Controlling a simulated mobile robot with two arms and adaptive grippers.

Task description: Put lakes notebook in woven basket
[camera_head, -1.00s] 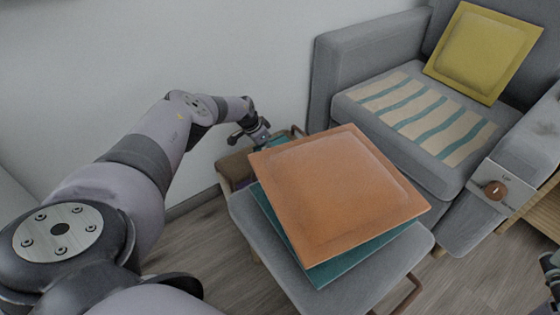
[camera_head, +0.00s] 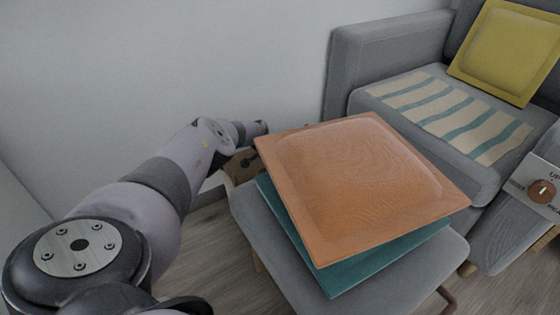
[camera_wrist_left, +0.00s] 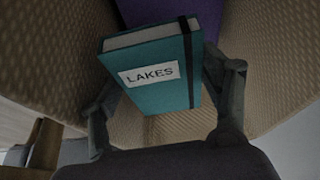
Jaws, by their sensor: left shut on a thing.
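The lakes notebook (camera_wrist_left: 158,70) is teal with a white LAKES label and a dark elastic band, seen in the left wrist view. My left gripper (camera_wrist_left: 160,88) is shut on it, one finger on each side. Tan woven walls of the woven basket (camera_wrist_left: 270,55) rise on both sides of the notebook; I cannot tell whether it touches the bottom. In the head view, a small part of the brown basket (camera_head: 240,172) shows behind the cushions. My left arm reaches over there, and the notebook and fingertips are not clearly visible. My right gripper is not in view.
An orange cushion (camera_head: 355,185) lies on a teal cushion (camera_head: 385,260) on a grey seat (camera_head: 270,250), close beside my left arm. A grey sofa (camera_head: 385,65) with a yellow cushion (camera_head: 505,50) stands behind. The white wall is close at left.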

